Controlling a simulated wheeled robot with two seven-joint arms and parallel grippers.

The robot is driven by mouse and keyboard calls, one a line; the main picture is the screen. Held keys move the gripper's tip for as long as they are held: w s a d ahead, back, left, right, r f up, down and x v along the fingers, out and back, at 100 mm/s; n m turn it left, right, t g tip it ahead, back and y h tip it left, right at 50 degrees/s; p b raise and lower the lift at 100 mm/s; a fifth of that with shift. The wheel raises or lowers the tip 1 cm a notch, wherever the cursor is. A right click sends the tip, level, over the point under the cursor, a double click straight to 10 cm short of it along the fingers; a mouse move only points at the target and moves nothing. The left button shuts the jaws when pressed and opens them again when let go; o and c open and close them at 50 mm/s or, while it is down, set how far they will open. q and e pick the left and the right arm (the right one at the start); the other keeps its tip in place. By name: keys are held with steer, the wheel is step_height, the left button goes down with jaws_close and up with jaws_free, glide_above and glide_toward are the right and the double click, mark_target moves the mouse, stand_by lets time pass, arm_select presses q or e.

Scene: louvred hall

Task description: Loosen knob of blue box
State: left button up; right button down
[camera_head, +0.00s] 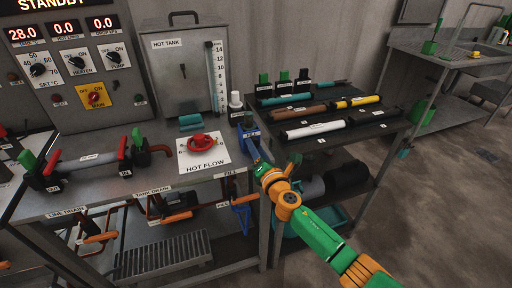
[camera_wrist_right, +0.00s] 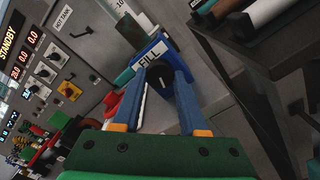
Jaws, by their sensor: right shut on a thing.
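The blue box (camera_head: 241,134) labelled FILL stands at the right edge of the steel bench, and also shows in the right wrist view (camera_wrist_right: 148,57). Its black knob (camera_wrist_right: 159,76) faces my right wrist camera. My right gripper (camera_head: 251,146) reaches the box from the lower right. In the right wrist view the two blue-grey fingers of my right gripper (camera_wrist_right: 161,80) lie on either side of the knob, shut on it. The fingers and arm hide part of the box front in the head view. My left gripper is not in view.
A red valve wheel (camera_head: 201,144) on the HOT FLOW plate (camera_head: 190,167) sits just left of the box. The hot tank (camera_head: 176,70) stands behind. A dark rack (camera_head: 370,127) with several labelled tubes is close on the right. Floor is open at the far right.

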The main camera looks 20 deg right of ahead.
steer(key=shift+r+n, duration=0.15)
steer(key=shift+n, duration=1.55)
steer(key=shift+n+p, duration=0.3)
steer(key=shift+c, duration=2.2)
jaws_free()
steer(key=shift+w, duration=0.1)
steer(key=shift+s, duration=0.45)
steer(key=s+p, duration=0.1)
steer(key=s, duration=0.5)
steer(key=shift+s+d, duration=0.15)
